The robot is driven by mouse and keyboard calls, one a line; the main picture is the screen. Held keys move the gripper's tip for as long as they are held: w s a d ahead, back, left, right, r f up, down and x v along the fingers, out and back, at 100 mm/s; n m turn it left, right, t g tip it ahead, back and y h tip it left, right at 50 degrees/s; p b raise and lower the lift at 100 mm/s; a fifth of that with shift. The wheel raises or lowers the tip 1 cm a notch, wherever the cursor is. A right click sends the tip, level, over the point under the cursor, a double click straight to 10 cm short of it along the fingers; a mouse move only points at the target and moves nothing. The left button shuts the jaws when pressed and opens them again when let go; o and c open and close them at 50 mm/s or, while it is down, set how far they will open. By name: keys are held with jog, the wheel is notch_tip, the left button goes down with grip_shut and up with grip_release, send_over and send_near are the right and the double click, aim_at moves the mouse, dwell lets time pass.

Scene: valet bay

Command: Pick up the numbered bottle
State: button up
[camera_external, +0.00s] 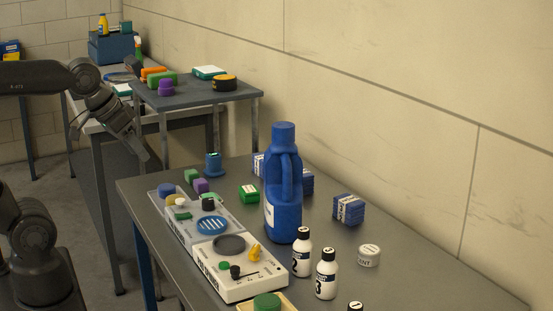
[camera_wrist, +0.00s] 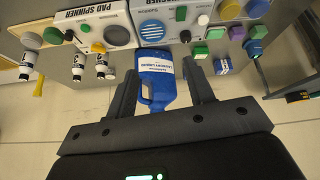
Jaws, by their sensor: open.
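Small white bottles with black caps stand on the near table. One is marked 2 (camera_external: 302,257) and one is marked 3 (camera_external: 326,278). The cap of another bottle (camera_external: 355,306) shows at the bottom edge, its body cut off. In the wrist view, three such bottles show at the left: one (camera_wrist: 28,62) apart, and a pair, (camera_wrist: 78,66) and (camera_wrist: 103,66). My gripper (camera_external: 140,148) hangs left of the near table's far end, away from the bottles. In the wrist view my gripper (camera_wrist: 162,88) is open, with nothing held between its fingers.
A tall blue jug (camera_external: 284,200) stands behind the bottles; it shows between my fingers in the wrist view (camera_wrist: 157,82), beyond them. White panels (camera_external: 238,268), blue boxes (camera_external: 349,209) and a small white tub (camera_external: 369,256) are near. A wall runs along the right.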

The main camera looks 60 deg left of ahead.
jog(key=w+d+f+n+t+h, duration=0.1)
jog(key=w+d+f+n+h, duration=0.1)
jog(key=w+d+f+n, duration=0.55)
jog(key=w+d+f+n+h, duration=0.1)
jog(key=w+d+f+n, duration=0.4)
jog(key=w+d+n, duration=0.35)
jog(key=w+d+r+n+t+h, duration=0.1)
jog(key=w+r+n+t, duration=0.15)
jog(key=r+n, duration=0.45)
jog(key=w+d+r+n+t+h, duration=0.2)
jog(key=r+n+t, duration=0.1)
jog(key=r+n, duration=0.4)
send_near(303, 229)
jog(key=shift+f+x, duration=0.15)
jog(key=shift+x, duration=2.45)
jog(key=shift+f+x, duration=0.2)
jog(key=shift+x, duration=2.4)
jog(key=shift+s, duration=0.15)
grip_shut()
